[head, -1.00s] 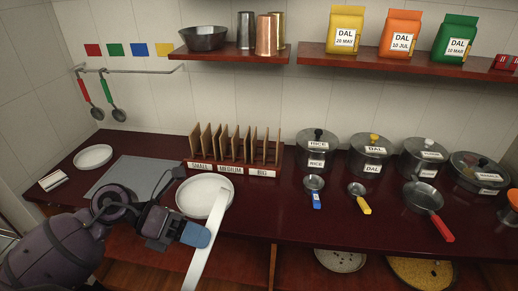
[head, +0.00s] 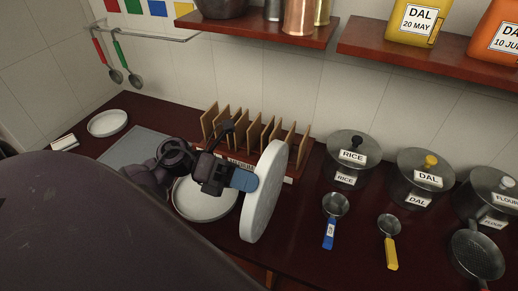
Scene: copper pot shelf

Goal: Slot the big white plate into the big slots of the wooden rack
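My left gripper (head: 243,180) is shut on the big white plate (head: 265,195), with one blue fingertip showing on its left side. The plate is held nearly upright, its broad face turned partly right, in front of the right part of the wooden rack (head: 303,148). The rack stands on the counter with several upright dividers. The gripper and plate hide much of its front and most of its labels. I cannot tell whether the plate touches the rack; it appears in front of it. My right gripper is not in view.
Another white plate (head: 205,205) lies flat below my gripper, and a smaller one (head: 107,123) lies at the far left. A rice pot (head: 352,170) stands right of the rack. Ladles (head: 334,207) lie in front of the pots. A shelf (head: 265,30) overhangs the back.

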